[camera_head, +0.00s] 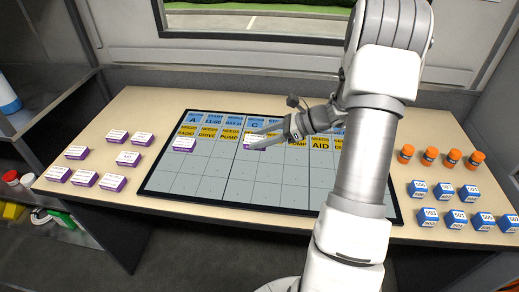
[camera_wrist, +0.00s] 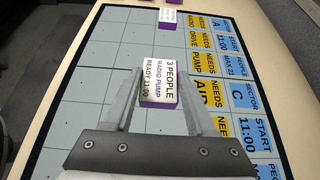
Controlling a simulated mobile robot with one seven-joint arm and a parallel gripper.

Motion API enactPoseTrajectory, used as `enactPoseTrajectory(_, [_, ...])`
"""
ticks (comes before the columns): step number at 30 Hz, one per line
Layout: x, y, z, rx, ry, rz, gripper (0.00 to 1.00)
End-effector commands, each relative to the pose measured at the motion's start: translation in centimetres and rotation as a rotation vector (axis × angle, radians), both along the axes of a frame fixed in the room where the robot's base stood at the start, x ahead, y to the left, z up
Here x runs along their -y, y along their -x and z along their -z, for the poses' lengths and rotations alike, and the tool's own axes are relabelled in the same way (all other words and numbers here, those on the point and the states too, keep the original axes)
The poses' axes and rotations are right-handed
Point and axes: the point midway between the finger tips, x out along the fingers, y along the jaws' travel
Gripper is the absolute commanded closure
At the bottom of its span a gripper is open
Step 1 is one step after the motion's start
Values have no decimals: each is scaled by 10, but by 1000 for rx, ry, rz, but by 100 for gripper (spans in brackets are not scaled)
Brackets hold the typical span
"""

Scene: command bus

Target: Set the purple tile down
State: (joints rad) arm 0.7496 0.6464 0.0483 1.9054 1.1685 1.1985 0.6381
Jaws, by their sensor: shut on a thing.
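Several purple tiles (camera_head: 112,182) lie on the table left of the board. Blue and yellow cards line the board's back rows. The board's front cells are clear. A window stands behind.

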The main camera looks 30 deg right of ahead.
Motion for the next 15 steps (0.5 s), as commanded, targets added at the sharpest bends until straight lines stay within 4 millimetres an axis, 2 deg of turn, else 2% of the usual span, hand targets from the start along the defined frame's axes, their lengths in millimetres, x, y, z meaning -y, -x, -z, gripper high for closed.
enactPoseTrajectory(3, [3,-13,8,1,1,-2,100])
enactPoseTrajectory(8, [4,-16,16,-1,0,0,100])
enactPoseTrajectory(15, [4,-16,49,-1,-2,0,100])
